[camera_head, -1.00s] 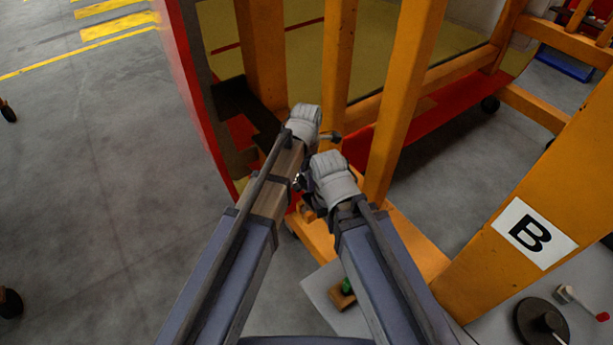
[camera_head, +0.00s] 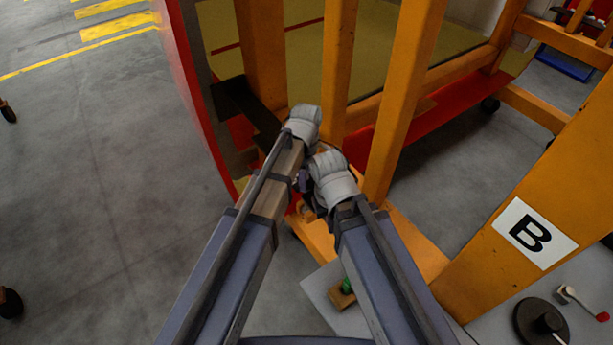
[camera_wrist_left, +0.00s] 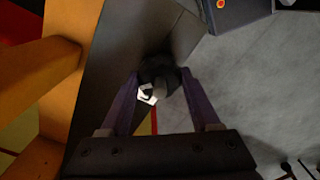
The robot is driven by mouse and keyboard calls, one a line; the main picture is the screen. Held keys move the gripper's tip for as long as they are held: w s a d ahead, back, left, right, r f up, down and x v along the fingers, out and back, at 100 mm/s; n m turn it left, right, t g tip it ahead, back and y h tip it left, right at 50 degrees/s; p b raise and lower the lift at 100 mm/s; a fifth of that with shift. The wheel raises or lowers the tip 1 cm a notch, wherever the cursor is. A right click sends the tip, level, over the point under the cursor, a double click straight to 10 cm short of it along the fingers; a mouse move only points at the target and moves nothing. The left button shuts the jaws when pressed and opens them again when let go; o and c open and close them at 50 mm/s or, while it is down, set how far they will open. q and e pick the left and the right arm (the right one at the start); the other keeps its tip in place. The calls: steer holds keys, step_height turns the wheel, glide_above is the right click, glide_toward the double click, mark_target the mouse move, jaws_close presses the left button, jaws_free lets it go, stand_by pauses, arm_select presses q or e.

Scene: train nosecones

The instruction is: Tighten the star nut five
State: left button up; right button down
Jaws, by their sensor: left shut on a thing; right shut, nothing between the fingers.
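The star nut (camera_wrist_left: 158,72) is a dark, rounded knob in the left wrist view, with a pale stud-like end beside it. My left gripper (camera_wrist_left: 160,90) has its two purple fingers on either side of the knob and is shut on it. In the head view my left wrist is beside the orange frame (camera_head: 340,70), and the nut is hidden behind my arms. My right gripper (camera_head: 304,182) is just below and to the right of the left one, shut and empty, its fingertips mostly hidden.
Orange frame posts and a red-edged panel (camera_head: 190,90) stand close around both grippers. An orange post with a "B" label (camera_head: 535,233) is at the right. A grey surface at lower right carries a dark disc (camera_head: 541,321). The floor at left is open.

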arm_select(q)
steer(key=m, duration=0.6)
steer(key=shift+m, duration=0.3)
steer(key=m, duration=1.2)
steer(key=shift+d+m, duration=0.1)
steer(key=shift+m, duration=0.3)
steer(key=m, duration=0.5)
steer(key=shift+m, duration=0.7)
steer(key=o, duration=1.4)
